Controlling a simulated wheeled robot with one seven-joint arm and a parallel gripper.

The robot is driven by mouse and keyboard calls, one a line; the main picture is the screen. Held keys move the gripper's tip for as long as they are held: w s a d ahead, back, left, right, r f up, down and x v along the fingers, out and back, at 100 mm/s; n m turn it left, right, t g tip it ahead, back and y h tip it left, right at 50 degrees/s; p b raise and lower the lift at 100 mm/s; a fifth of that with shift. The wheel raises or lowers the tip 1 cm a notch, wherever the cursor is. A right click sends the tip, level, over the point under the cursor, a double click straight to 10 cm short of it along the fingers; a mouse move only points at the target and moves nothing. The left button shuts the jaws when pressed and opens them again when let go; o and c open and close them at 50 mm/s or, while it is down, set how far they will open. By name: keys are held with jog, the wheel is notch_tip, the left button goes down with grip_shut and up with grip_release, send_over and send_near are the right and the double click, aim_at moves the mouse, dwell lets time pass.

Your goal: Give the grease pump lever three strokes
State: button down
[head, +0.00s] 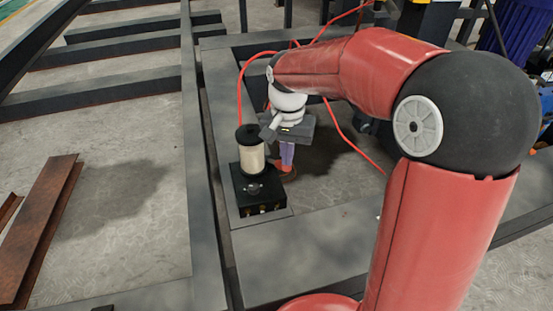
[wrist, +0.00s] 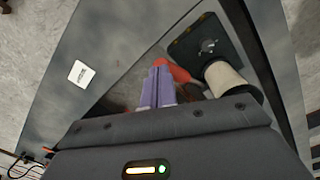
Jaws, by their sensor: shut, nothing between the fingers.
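The grease pump (head: 251,161) has a black base block, a cream cylinder and a black cap. It stands on the grey steel frame left of my gripper. In the wrist view the pump (wrist: 223,78) is at the upper right. A red-orange piece (wrist: 178,72) beside the pump, which looks like its lever, lies at my fingertips. It shows partly in the head view (head: 286,174) below my fingers. My gripper (head: 287,165) points down with its purple fingers together and nothing between them. The fingers (wrist: 158,70) hide part of the red piece; I cannot tell whether they touch it.
A red hose (head: 239,92) loops above the pump, and another (head: 347,140) runs behind my arm. Dark steel beams (head: 205,170) border the pump. Rusty steel sections (head: 45,220) lie on the floor at left. A white label (wrist: 81,74) sits on the plate.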

jog(key=shift+f, duration=0.1)
jog(key=shift+s+d+f+b, duration=0.1)
jog(key=shift+s+f+b, duration=0.25)
jog(key=shift+s+f, duration=0.15)
dwell(0.3)
jog(key=shift+s+d+f+b, duration=0.1)
jog(key=shift+s+f+b, duration=0.35)
jog(key=shift+f, duration=0.1)
jog(key=shift+s+d+f+b, duration=0.1)
jog(key=shift+s+f+b, duration=0.3)
jog(key=shift+f, duration=0.15)
